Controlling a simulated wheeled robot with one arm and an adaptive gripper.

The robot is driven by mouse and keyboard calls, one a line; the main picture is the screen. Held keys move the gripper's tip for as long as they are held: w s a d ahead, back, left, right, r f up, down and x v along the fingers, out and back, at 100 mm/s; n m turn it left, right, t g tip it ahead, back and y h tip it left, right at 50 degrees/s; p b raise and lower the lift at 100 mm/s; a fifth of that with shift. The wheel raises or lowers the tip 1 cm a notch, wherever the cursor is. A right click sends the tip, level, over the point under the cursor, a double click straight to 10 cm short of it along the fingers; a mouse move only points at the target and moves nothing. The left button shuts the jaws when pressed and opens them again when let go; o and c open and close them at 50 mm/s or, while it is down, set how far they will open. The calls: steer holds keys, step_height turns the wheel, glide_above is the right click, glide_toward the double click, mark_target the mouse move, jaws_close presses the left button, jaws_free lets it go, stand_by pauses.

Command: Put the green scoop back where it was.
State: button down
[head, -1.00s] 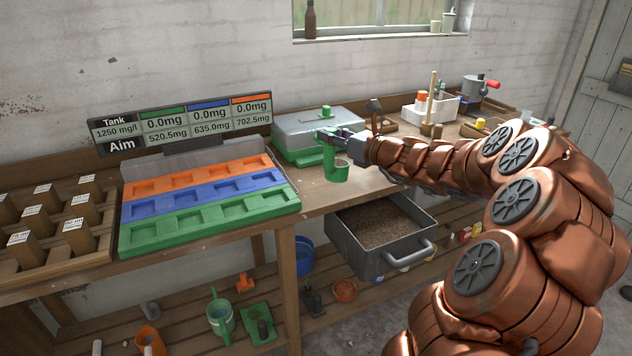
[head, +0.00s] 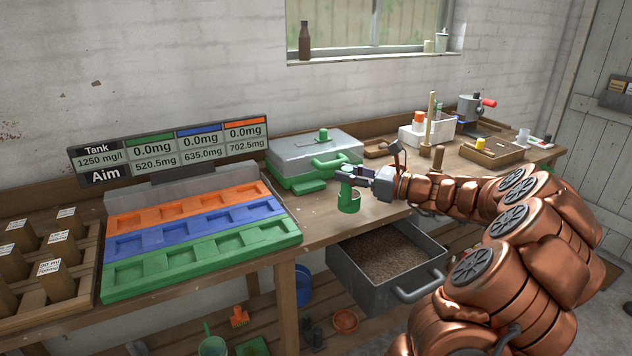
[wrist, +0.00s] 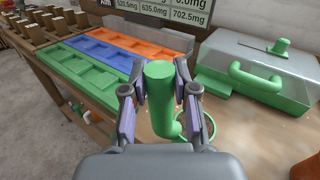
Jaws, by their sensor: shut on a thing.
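My gripper (head: 348,178) is shut on the green scoop (head: 349,200) and holds it at the bench's front part, in front of the grey box with green handles. In the wrist view the scoop's thick green handle (wrist: 160,90) stands between the two fingers (wrist: 158,98). I cannot tell whether the scoop touches the bench top.
The grey lidded box (head: 315,155) stands behind the scoop. An open drawer (head: 385,262) of brown grains juts out below. The orange, blue and green tray (head: 200,248) lies left, under a display (head: 170,150). A wooden tray (head: 492,152) stands to the right.

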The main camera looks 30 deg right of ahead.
steer(key=w+a+f+p, duration=0.2)
steer(key=w+a+f, duration=0.1)
steer(key=w, duration=0.6)
steer(key=shift+a+f, duration=0.35)
steer(key=shift+f, duration=0.55)
steer(key=c, duration=0.9)
jaws_free()
steer(key=b+v, duration=0.1)
steer(key=v, duration=1.1)
steer(key=shift+r+b, duration=0.3)
steer(key=shift+b, duration=0.1)
